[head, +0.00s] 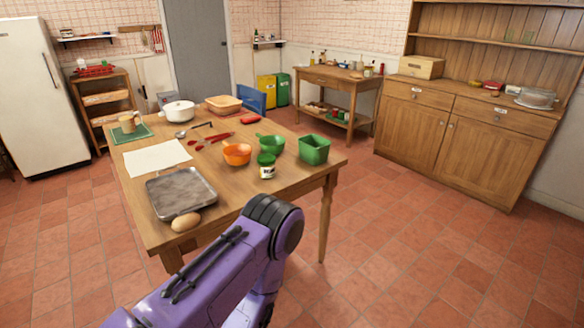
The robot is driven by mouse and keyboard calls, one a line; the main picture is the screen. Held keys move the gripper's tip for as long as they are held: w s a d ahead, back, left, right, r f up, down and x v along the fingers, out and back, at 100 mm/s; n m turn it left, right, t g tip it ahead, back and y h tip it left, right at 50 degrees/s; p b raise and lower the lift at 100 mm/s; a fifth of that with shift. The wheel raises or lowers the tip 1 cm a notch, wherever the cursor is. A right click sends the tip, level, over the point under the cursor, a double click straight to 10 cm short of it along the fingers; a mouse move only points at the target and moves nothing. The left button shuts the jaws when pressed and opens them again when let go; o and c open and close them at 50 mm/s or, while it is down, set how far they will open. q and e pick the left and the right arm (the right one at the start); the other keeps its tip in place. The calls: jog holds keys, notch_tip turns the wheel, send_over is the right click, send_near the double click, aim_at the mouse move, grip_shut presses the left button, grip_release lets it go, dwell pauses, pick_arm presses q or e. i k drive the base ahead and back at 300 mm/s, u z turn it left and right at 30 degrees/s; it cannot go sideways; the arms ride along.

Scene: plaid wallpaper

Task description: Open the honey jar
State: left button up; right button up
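A small jar (267,172) with a green lid (266,159) and a white label with dark print stands upright near the right front part of the wooden table. The lid appears to be on it. The label is too small to read, so I cannot tell for sure that it is the honey jar. A purple arm of mine reaches in from the bottom and bends in front of the table's near edge. Neither of my grippers shows in the head view.
The wooden table (221,186) also holds a metal tray (181,192), a brown egg-shaped item (186,222), an orange bowl (237,154), a green bowl (271,143), a green bin (314,150) and a white pot (179,111). Floor right of the table is clear.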

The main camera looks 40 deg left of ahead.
aim_at(265, 173)
jog(key=i, duration=0.9)
jog(key=u, duration=0.2)
